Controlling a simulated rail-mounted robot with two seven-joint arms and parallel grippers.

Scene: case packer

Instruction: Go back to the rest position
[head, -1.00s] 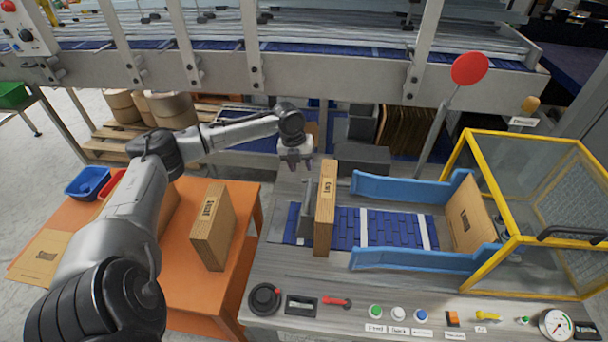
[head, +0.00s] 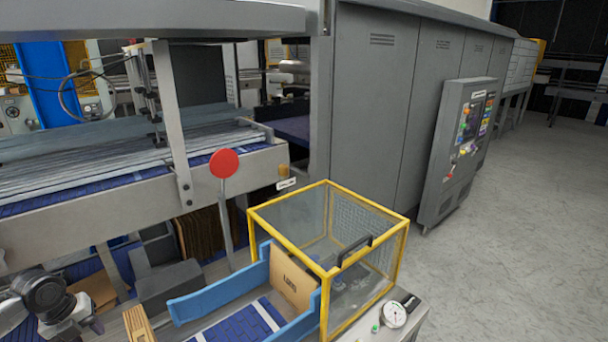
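My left arm shows only in the lower left corner of the head view. Its gripper (head: 78,325) points down beside an upright cardboard case (head: 138,325), with a small gap between them. The fingertips are too small and too near the frame edge to show whether they are open or shut. My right gripper is out of view. Another cardboard case (head: 294,280) stands at the far end of the blue belt (head: 238,324), at the yellow-framed guard.
Blue side rails (head: 215,297) flank the belt. The yellow-framed clear guard (head: 330,235) stands at its end, by a pressure gauge (head: 394,315). A red round sign (head: 224,163) rises behind. A grey control cabinet (head: 460,150) stands right, with open floor (head: 510,250) beside it.

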